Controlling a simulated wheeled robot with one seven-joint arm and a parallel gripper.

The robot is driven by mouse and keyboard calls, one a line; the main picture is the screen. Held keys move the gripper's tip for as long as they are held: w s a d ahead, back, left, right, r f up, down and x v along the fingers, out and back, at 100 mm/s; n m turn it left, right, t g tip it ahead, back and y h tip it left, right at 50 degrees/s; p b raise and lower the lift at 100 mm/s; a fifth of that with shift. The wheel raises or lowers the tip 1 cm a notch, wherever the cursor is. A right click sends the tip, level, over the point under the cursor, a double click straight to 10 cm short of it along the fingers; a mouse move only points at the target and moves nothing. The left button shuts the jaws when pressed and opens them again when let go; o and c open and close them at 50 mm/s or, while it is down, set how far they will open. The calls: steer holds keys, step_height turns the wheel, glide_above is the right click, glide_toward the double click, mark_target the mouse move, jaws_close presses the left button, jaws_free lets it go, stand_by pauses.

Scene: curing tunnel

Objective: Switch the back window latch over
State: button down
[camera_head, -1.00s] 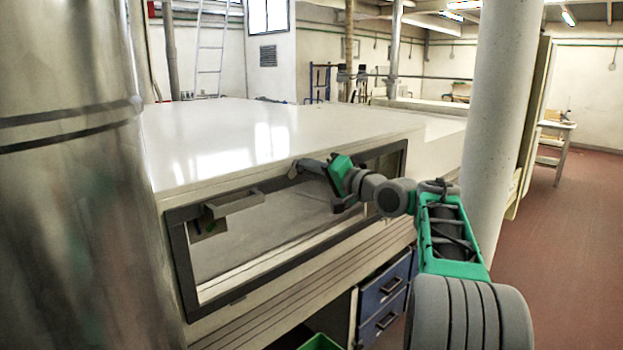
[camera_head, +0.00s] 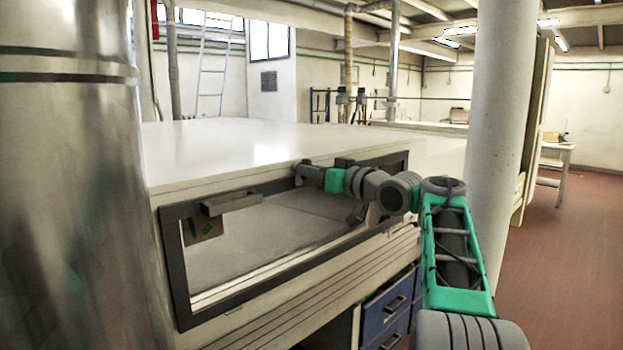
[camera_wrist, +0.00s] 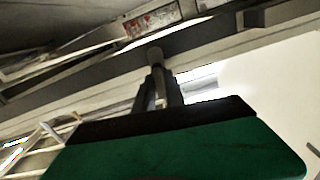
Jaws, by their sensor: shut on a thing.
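A white machine housing has a long window in a dark frame (camera_head: 181,290) on its front. My gripper (camera_head: 300,170) reaches from the right to the upper edge of this frame, around its middle. In the wrist view, my gripper (camera_wrist: 160,85) is shut on a small grey rod-like knob, which I take to be the back window latch (camera_wrist: 155,55). The fingers hide most of it, and I cannot tell which way it is switched. In the head view the latch is hidden by my gripper.
A grey handle-like bracket (camera_head: 231,203) sits at the frame's upper left. A large shiny metal cylinder (camera_head: 80,200) stands close at left, and a pale round pillar (camera_head: 495,130) at right behind my arm. Blue drawers (camera_head: 384,312) are below. The red-brown floor at right is clear.

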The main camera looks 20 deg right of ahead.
steer(key=shift+n, duration=0.6)
steer(key=shift+b, duration=0.3)
steer(key=c, duration=1.4)
jaws_free()
steer(key=b+v, duration=0.1)
steer(key=v, duration=0.6)
steer(key=shift+s, duration=0.35)
